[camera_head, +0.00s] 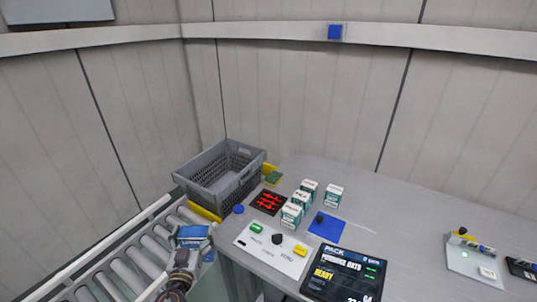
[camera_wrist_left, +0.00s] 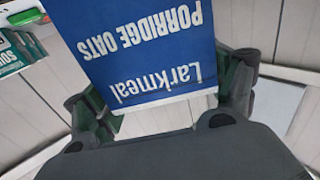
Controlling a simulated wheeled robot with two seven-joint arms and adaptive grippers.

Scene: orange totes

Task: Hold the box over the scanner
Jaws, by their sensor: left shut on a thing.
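A blue Larkmeal Porridge Oats box (camera_head: 192,233) is in my left gripper (camera_head: 187,256), above the roller conveyor. In the left wrist view the box (camera_wrist_left: 145,50) fills the upper middle, its lettering upside down, between the two fingers of the left gripper (camera_wrist_left: 170,90). A black plate with bright red lines (camera_head: 268,202), which looks like the scanner, is set in the grey table. The box is to the left of this plate, not over it. My right gripper is not in view.
A grey crate (camera_head: 215,168) stands behind the conveyor (camera_head: 125,268). Several white-and-green boxes (camera_head: 291,214) stand right of the red-lined plate, near a blue mat (camera_head: 327,226). A button panel (camera_head: 272,252) and a PACK screen (camera_head: 344,273) are in front.

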